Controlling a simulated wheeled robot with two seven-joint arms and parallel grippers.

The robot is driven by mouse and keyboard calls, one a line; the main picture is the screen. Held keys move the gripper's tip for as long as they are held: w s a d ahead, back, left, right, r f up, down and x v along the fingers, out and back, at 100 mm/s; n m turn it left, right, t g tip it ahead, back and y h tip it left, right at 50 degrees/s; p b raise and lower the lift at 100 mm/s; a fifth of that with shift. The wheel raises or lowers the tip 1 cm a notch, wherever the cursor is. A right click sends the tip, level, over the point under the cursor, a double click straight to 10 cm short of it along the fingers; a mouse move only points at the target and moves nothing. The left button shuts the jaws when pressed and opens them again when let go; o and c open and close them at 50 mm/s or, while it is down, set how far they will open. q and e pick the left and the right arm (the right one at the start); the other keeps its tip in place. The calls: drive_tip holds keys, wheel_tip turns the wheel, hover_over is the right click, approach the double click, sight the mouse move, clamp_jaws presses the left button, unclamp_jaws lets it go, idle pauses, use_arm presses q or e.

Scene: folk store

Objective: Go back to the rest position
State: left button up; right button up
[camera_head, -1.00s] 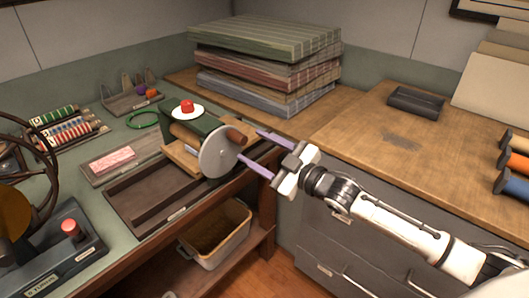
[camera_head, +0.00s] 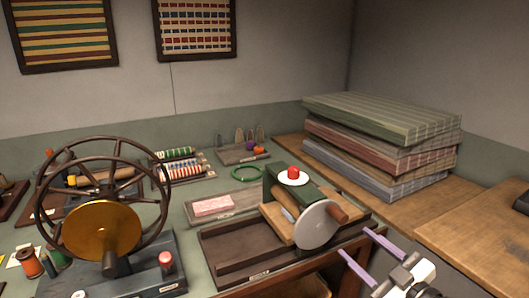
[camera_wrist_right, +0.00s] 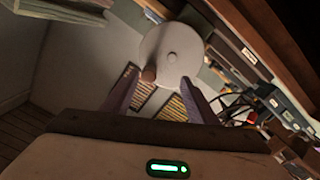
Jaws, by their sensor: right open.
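My right gripper (camera_head: 358,258) is at the lower right of the head view, its two purple fingers spread apart with nothing between them. It is to the right of and in front of a small hand-cranked device with a pale disc (camera_head: 318,224), a wooden handle and a red knob (camera_head: 293,172) on a white round plate. The gap between the fingers and the disc shows no contact. In the right wrist view, the open fingers (camera_wrist_right: 160,100) frame the same pale disc (camera_wrist_right: 171,50), which lies beyond them. My left gripper is not seen.
A large spoked wheel (camera_head: 160,200) with a brass disc stands at left. Stacked folded cloths (camera_head: 385,110) sit on the wooden counter at right. Spool racks and a green ring (camera_head: 246,174) are behind.

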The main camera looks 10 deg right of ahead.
drive_tip(key=s+a+f+m+g+h, duration=0.1)
drive_tip(key=s+a+f+m+g, duration=0.1)
drive_tip(key=s+f, duration=0.7)
drive_tip(key=s+a+f+m+g+h, duration=0.1)
drive_tip(key=s+a+f+m+g, duration=0.2)
drive_tip(key=s+f, duration=0.6)
drive_tip(key=s+a+f+m+g+h, duration=0.1)
drive_tip(key=s+a+f, duration=0.4)
drive_tip(key=s+f, duration=0.5)
drive_tip(key=shift+a+f+m+g, duration=0.15)
drive_tip(key=shift+a+m+g, duration=0.15)
drive_tip(key=shift+m+g, duration=0.6)
